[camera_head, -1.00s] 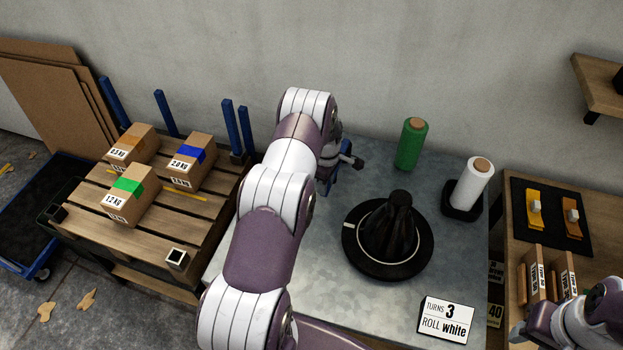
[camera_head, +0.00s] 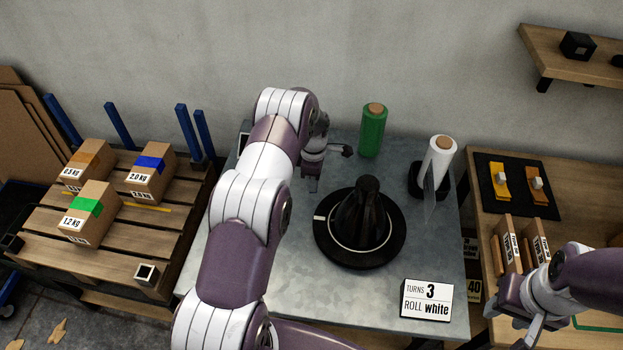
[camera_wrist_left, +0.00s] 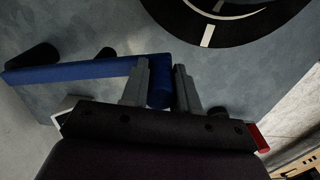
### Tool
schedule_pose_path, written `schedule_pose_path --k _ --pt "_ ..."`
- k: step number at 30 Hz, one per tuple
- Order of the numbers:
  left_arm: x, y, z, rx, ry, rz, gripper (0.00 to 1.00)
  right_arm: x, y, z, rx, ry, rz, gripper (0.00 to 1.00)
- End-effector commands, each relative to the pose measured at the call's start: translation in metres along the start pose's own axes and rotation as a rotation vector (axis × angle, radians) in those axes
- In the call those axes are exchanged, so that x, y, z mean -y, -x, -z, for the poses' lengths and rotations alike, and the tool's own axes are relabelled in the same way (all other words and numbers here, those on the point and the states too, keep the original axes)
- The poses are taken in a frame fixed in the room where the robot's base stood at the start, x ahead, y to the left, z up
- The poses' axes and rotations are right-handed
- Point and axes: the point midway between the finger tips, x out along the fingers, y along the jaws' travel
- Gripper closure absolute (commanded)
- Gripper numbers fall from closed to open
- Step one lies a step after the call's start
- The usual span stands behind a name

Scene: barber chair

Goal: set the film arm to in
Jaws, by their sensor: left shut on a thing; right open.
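A blue bar, which looks like the film arm (camera_wrist_left: 85,69), lies across the left wrist view. My left gripper (camera_wrist_left: 162,80) is shut on its blue end, with one grey finger on each side. In the head view my left gripper (camera_head: 313,170) is at the back of the grey table, left of the black turntable (camera_head: 330,252); my own arm hides most of the film arm there. A black knob (camera_head: 347,151) sticks out beside the gripper. My right gripper (camera_head: 522,318) is open and empty at the lower right, near the wooden table.
A dark wrapped load (camera_head: 365,215) stands on the turntable. A green roll (camera_head: 372,133) and a white roll (camera_head: 438,160) stand behind it. A pallet (camera_head: 105,245) with boxes is left.

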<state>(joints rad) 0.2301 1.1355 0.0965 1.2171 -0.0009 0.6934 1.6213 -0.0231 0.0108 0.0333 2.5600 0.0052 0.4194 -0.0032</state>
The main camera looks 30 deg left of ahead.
Motion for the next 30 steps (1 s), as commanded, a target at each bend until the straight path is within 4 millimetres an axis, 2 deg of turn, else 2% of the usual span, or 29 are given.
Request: schedule_pose_path --k 2,3,5,13,16,20,24,30 --pt "-0.001 0.001 -0.001 0.001 -0.002 -0.001 1.00 0.000 0.000 0.000 0.000 0.000 0.000 0.57" --pt "-0.001 0.001 -0.001 0.001 -0.002 -0.001 0.61 0.000 0.000 0.000 0.000 0.000 0.000 0.57" --pt "-0.001 0.001 -0.001 0.001 -0.002 -0.001 0.45 0.000 0.000 0.000 0.000 0.000 0.000 0.57" --pt "-0.001 0.001 -0.001 0.001 -0.001 -0.001 0.45 0.000 0.000 0.000 0.000 0.000 0.000 0.57" --pt "-0.002 0.010 -0.001 0.001 0.000 -0.004 0.45 0.000 -0.003 0.000 0.000 0.000 0.000 0.57" --pt "-0.002 0.039 -0.001 0.001 -0.001 -0.007 0.45 0.000 -0.011 -0.001 0.000 0.000 0.000 0.57" --pt "-0.001 0.078 -0.001 0.001 -0.001 -0.005 0.45 0.000 -0.018 -0.002 0.000 0.000 0.000 0.57" --pt "-0.001 0.117 -0.002 0.000 -0.002 -0.003 0.45 0.000 -0.022 -0.003 0.000 0.000 0.000 0.57"
